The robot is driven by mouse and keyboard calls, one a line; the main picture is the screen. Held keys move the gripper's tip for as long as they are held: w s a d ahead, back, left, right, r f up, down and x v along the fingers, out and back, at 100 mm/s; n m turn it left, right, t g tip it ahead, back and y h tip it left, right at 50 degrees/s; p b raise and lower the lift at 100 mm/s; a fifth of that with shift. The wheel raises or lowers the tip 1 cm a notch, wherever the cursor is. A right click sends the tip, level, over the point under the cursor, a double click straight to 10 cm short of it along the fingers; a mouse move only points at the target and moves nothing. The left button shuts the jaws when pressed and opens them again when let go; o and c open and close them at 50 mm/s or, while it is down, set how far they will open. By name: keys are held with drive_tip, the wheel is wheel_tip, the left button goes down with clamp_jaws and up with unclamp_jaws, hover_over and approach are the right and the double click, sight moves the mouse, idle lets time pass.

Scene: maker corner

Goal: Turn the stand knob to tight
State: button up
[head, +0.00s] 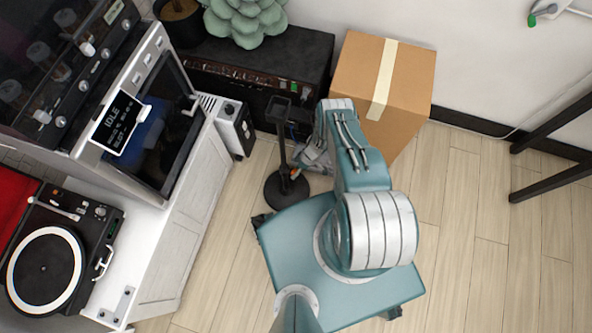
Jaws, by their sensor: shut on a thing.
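The black stand (282,150) is upright on the floor, with a round base (278,191), a thin pole and a small holder (279,107) on top. The stand knob (294,174) shows as a small orange and dark spot low on the right side of the pole. My gripper (298,168) reaches in from the right, below my teal arm, and is shut on the knob. The fingers hide most of the knob, and its turn position cannot be read.
A cardboard box (403,80) stands behind my arm. A black amplifier (285,60) with a plant on it is behind the stand. A white cabinet (185,215) with a turntable (55,255) is at left. The wooden floor at right is clear up to a black frame.

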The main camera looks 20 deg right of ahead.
drive_tip(key=shift+w+d, duration=0.1)
drive_tip(key=shift+w, duration=0.2)
idle(0.4)
drive_tip(key=o, duration=1.2)
drive_tip(key=shift+c, duration=0.2)
drive_tip(key=shift+s, duration=0.1)
drive_tip(key=v, duration=1.2)
drive_tip(key=shift+w+f, duration=0.2)
drive_tip(key=shift+d, duration=0.1)
